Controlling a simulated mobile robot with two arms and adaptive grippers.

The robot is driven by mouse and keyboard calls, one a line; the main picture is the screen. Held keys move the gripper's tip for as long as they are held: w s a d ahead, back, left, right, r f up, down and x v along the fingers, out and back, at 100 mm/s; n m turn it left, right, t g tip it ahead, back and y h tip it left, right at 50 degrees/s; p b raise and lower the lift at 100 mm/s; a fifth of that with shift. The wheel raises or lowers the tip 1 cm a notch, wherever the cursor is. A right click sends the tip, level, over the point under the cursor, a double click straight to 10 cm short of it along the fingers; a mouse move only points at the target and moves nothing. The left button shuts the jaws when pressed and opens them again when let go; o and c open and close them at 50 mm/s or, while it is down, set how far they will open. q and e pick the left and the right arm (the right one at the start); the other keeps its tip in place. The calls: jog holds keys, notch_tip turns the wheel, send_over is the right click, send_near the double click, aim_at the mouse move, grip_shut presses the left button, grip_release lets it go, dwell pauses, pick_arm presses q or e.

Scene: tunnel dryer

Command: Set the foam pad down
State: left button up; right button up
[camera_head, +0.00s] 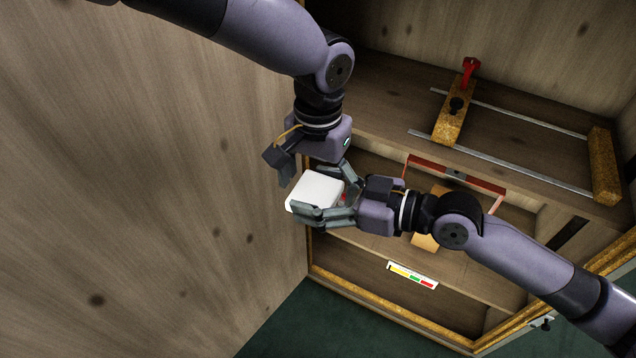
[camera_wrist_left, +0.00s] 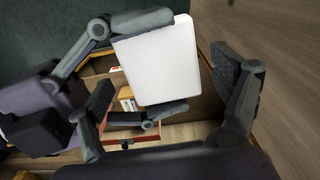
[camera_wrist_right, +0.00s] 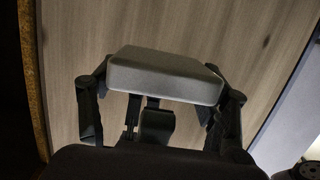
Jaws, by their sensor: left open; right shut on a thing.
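The foam pad (camera_head: 315,189) is a white rounded block held in the air in front of the cabinet. My right gripper (camera_head: 327,199) comes in from the right and is shut on it, with fingers along two opposite edges. The pad also shows in the right wrist view (camera_wrist_right: 165,77), between the fingers. My left gripper (camera_head: 293,168) hangs just above the pad and is open. In the left wrist view, the pad (camera_wrist_left: 158,62) lies between its spread fingers, with visible gaps; contact is not clear.
An open wooden cabinet (camera_head: 380,136) has a clamp-like tool with a red handle (camera_head: 468,72) and metal bars on top. A red-framed item (camera_head: 455,173) and a colored label strip (camera_head: 412,275) are lower down. A large wooden panel (camera_head: 150,200) fills the left side.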

pick_arm(q)
jog(key=shift+f, duration=0.35)
jog(key=shift+c, duration=0.2)
jog(key=c, duration=1.1)
jog(key=shift+c, duration=0.3)
pick_arm(e)
jog(key=o, duration=0.9)
